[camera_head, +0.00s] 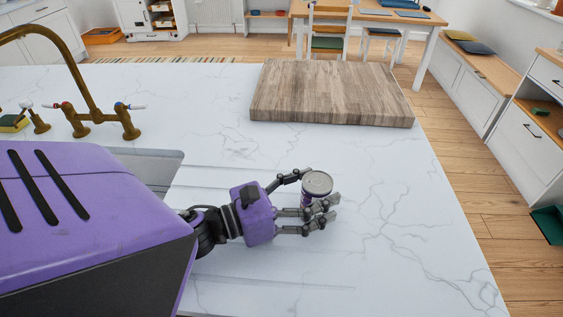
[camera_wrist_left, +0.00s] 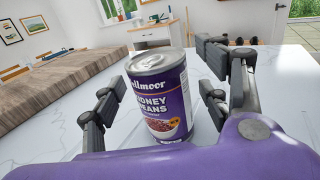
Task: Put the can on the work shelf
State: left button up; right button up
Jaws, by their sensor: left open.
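The can (camera_head: 317,184) is a purple kidney beans tin with a silver lid, upright on the white marble counter. In the left wrist view the can (camera_wrist_left: 160,98) stands between the spread fingers, its label facing the camera. My left gripper (camera_head: 316,200) is open around the can, with one finger on its far side and two on its near side. Whether any finger touches it is hard to tell. My right gripper is not in view. I cannot identify a work shelf for certain in these views.
A thick wooden board (camera_head: 332,92) lies on the counter beyond the can. A brass tap (camera_head: 95,105) and a sink (camera_head: 150,165) are at the left. The counter right of the can is clear. A wooden table (camera_head: 370,14) with chairs and a low white cabinet (camera_head: 475,80) stand farther back.

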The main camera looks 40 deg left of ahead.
pick_arm(q)
jog(key=shift+w+d, duration=0.3)
jog(key=shift+w, duration=0.25)
jog(key=shift+s, duration=0.1)
jog(key=c, duration=1.7)
